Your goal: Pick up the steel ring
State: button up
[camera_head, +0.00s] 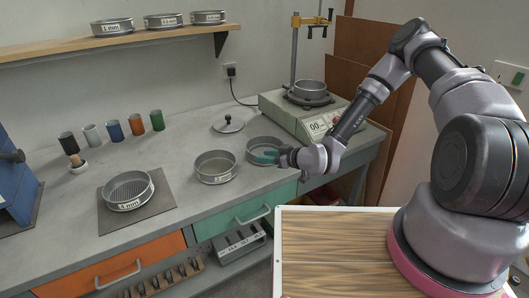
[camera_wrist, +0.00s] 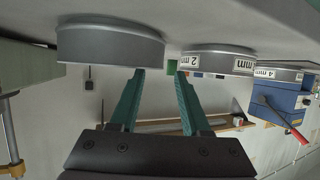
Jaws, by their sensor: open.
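A plain steel ring (camera_head: 262,143) without a visible label stands on the bench, right of the labelled 2 mm sieve (camera_head: 215,169). My gripper (camera_head: 266,155) is at its near side, and its teal fingers overlap the ring in the head view, so contact is unclear there. In the wrist view, which looks upside down, the ring (camera_wrist: 108,46) is at the upper left. My gripper (camera_wrist: 160,75) is open with nothing between its fingers; the left fingertip is close to the ring's edge. The 2 mm sieve (camera_wrist: 225,61) lies just beyond the right fingertip.
A 4 mm sieve (camera_head: 128,192) sits on a dark mat (camera_head: 165,203) at left. A lid (camera_head: 228,125) lies behind the ring. A green machine (camera_head: 290,113) carrying a pan stands right of it. Several coloured cups line the wall. Bare bench (camera_head: 190,135) lies between.

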aim_at(248, 154)
jog(key=x, duration=0.7)
jog(key=shift+d, duration=0.1)
jog(key=shift+r, duration=0.1)
grip_shut()
